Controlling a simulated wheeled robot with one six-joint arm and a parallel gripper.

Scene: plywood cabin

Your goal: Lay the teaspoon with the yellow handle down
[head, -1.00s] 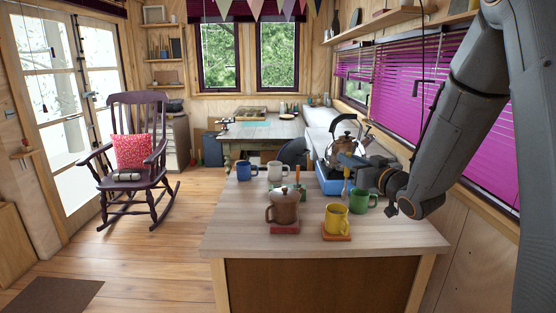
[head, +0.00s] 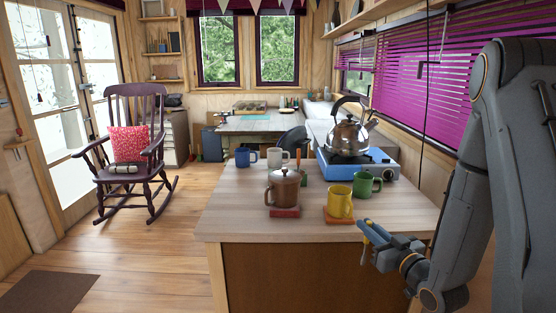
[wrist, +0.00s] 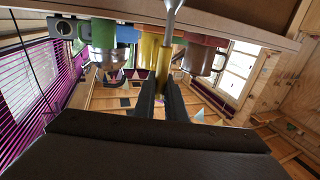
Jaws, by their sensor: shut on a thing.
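My gripper (head: 368,234) is shut on the teaspoon with the yellow handle (wrist: 163,60). In the head view it is in front of the right front part of the wooden counter (head: 240,212), right of and nearer than the yellow mug (head: 340,203). In the wrist view the two fingers pinch the yellow handle. The spoon's metal part (wrist: 172,14) runs out past them to the top edge, where its end is cut off. In the head view the spoon is small and partly hidden by the gripper.
The yellow mug stands on an orange coaster. A lidded brown pot (head: 284,188) stands on a red coaster. Green (head: 366,185), blue (head: 245,156) and white (head: 278,157) mugs stand behind, with a kettle (head: 348,136) on a blue stove (head: 378,168). The counter's left front is clear.

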